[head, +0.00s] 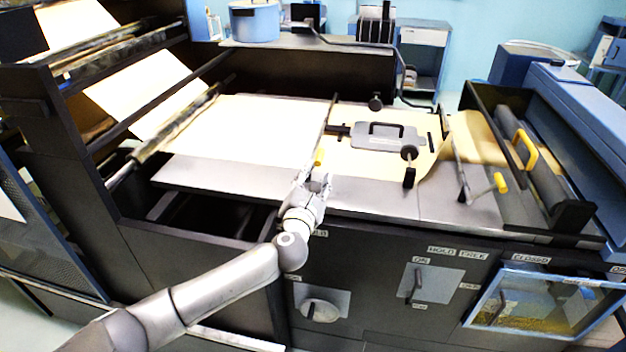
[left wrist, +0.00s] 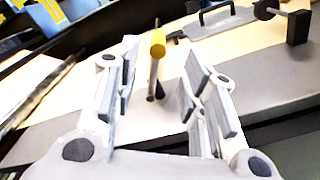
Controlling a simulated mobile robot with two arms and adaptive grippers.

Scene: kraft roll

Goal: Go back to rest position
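My left gripper (head: 318,184) is over the front edge of the machine's table, just in front of a lever with a yellow knob (head: 319,157). In the left wrist view its two fingers (left wrist: 157,95) are apart with nothing held between them. The yellow knob (left wrist: 157,44) and its dark rod show beyond the fingertips, and I cannot tell whether the gripper touches them. The kraft paper (head: 250,130) lies flat across the table. My right gripper is in neither view.
A grey plate with a black handle (head: 385,130) lies on the paper. Another yellow-handled lever (head: 500,183) stands at the right beside a roller. The front panel has a round knob (head: 320,310), a switch (head: 416,285) and a blue-framed window (head: 530,300). Dark frame bars rise at the left.

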